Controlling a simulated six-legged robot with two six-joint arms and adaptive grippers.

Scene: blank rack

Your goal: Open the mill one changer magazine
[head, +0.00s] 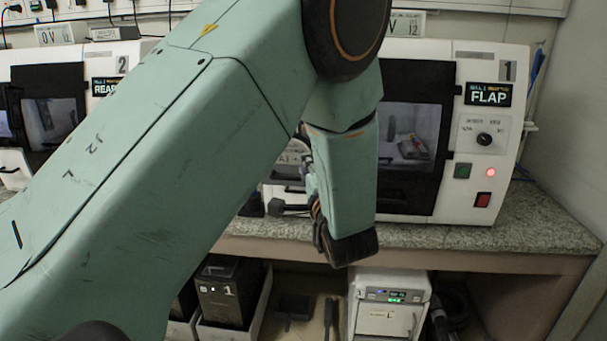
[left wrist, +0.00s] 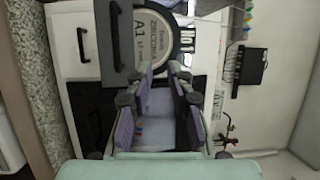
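Mill one (head: 490,140) is a white machine on the right of the head view, with a "1" plate, a FLAP display and a dark-framed window. My left arm hides its left side; a piece of an A1 label shows beside the arm. My right gripper is out of view.
A dark bar handle (left wrist: 83,45) sits on a white panel beside the A1 part. A second mill (head: 75,85) stands at the left. The stone counter (head: 530,225) is clear at the right front. A white box unit (head: 390,305) and a black bin (head: 230,290) stand below.

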